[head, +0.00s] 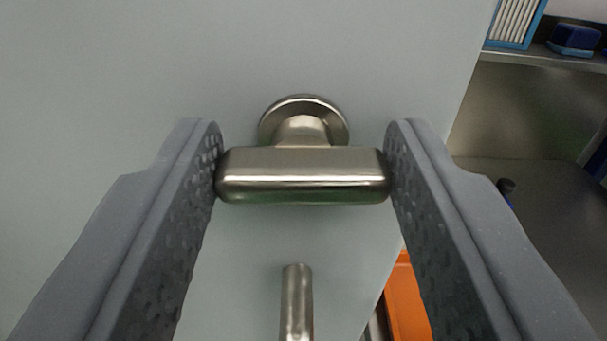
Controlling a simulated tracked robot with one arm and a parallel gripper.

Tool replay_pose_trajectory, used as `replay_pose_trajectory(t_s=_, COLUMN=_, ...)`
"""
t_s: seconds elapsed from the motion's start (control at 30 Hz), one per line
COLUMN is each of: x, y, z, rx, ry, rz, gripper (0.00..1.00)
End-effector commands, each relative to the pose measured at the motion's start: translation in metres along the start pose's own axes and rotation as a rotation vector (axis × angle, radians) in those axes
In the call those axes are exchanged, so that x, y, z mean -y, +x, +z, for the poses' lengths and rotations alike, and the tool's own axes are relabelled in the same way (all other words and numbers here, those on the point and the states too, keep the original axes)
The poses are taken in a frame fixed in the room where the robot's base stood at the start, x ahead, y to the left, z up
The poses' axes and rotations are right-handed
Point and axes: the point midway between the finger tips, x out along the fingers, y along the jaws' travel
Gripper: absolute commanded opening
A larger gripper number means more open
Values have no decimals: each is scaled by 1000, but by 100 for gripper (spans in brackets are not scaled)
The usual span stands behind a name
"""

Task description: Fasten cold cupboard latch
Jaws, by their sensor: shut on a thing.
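The cupboard latch (303,175) is a brushed metal T-shaped handle on a round base, fixed to a pale grey door (90,90). Its bar lies level across the picture in the head view. My gripper (303,172) is shut on the latch bar, with a grey textured finger touching each end. A second metal rod (297,305) shows below the latch, its lower part cut off by the picture edge. The catch behind the latch is hidden.
Right of the door edge is a metal shelf (540,57) with a blue-framed white filter-like item (516,20) and a dark blue block (574,38). An orange object (408,300) shows low behind the right finger. A dark surface lies at far right.

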Motion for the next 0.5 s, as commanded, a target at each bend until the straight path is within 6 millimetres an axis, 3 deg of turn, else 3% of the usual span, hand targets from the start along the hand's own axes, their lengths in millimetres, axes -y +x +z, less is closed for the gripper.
replay_pose_trajectory(t_s=0.4, x=-1, y=0, z=-2, rx=-2, ry=55, rz=1, gripper=21)
replay_pose_trajectory(t_s=0.43, x=-1, y=0, z=-1, rx=-2, ry=55, rz=1, gripper=49)
replay_pose_trajectory(t_s=0.5, x=-1, y=0, z=-1, rx=-1, ry=54, rz=1, gripper=65)
